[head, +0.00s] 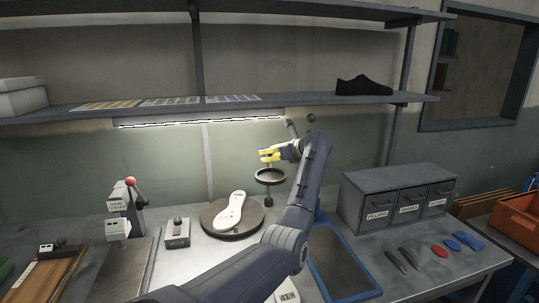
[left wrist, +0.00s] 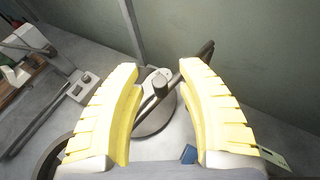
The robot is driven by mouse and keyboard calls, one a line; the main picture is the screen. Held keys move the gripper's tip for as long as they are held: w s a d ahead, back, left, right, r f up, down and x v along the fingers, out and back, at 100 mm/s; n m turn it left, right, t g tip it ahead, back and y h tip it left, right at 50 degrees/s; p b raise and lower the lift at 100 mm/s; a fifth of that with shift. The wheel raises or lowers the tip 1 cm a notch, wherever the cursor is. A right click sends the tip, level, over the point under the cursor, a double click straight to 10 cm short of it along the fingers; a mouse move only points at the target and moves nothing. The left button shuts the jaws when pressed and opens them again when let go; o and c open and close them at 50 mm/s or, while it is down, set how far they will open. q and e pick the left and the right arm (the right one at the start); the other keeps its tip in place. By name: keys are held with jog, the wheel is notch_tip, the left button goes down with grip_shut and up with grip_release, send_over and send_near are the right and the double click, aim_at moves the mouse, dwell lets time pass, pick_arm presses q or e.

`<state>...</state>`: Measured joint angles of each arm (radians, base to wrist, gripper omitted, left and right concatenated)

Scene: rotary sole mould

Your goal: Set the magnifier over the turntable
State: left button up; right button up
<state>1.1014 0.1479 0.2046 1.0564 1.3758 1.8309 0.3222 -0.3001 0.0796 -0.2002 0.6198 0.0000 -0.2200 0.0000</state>
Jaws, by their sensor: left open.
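The magnifier (head: 270,175) shows in the head view as a dark-rimmed ring, with a short dark post below it. It is right of and above the dark round turntable (head: 212,222), which carries a white shoe sole (head: 231,211). My left gripper (head: 268,155) has yellow fingers and is just above the ring. I cannot tell whether a finger touches anything. My right gripper is out of view.
A lever press (head: 118,210) and a small grey box (head: 177,233) stand left of the turntable. A labelled drawer cabinet (head: 397,195), a blue-edged mat (head: 343,263) and several small tools are at the right. A shelf (head: 300,100) runs above the bench.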

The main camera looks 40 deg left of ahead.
pick_arm(q)
jog(key=shift+a, duration=0.15)
jog(key=shift+c, duration=0.4)
grip_shut()
